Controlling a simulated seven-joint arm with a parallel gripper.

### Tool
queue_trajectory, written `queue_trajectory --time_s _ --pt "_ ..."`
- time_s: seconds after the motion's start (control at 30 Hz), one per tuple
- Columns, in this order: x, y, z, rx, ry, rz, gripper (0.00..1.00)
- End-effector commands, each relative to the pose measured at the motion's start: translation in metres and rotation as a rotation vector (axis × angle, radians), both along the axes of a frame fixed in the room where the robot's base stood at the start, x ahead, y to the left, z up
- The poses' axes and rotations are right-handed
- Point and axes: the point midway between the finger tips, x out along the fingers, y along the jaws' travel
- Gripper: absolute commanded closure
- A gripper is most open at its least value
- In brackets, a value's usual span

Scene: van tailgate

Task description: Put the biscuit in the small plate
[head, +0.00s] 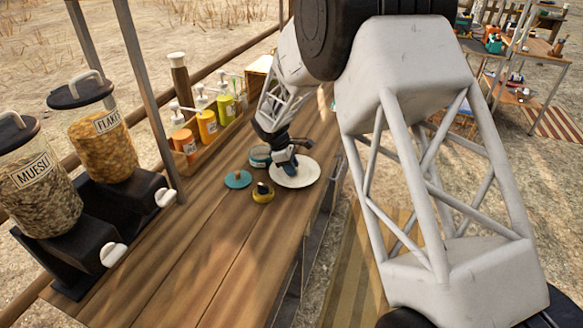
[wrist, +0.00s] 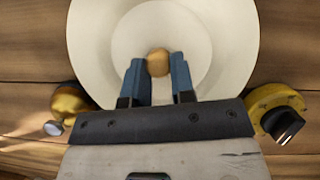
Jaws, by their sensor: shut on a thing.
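The small plate (head: 302,178) is white and round and lies on the wooden counter near its right edge in the head view. In the wrist view the plate (wrist: 226,55) fills the top middle, with its inner well under the fingers. The biscuit (wrist: 158,63) is small, round and golden brown. My gripper (wrist: 157,74) has its two blue fingers shut on the biscuit, over the plate's well. I cannot tell whether the biscuit touches the plate. In the head view my gripper (head: 285,163) is over the plate's left side and the biscuit is hidden.
A yellow round item with a dark knob (head: 263,193), a teal disc (head: 238,179) and a teal container (head: 260,157) lie close to the plate. A rack of bottles (head: 208,125) lines the back edge. Cereal dispensers (head: 102,145) stand left. The front counter is clear.

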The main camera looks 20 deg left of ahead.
Motion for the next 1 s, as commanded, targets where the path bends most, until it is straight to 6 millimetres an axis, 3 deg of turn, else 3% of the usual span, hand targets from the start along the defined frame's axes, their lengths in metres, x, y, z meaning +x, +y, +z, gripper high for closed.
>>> queue_trajectory --time_s 0.53,0.57,0.7,1.0 --pt "0.000 0.000 -0.007 0.000 0.000 0.000 0.98" --pt "0.000 0.000 -0.007 0.000 0.000 0.000 0.74" --pt "-0.001 0.000 -0.008 0.000 0.002 0.000 0.52" --pt "-0.002 -0.001 -0.010 -0.003 0.006 0.000 0.51"
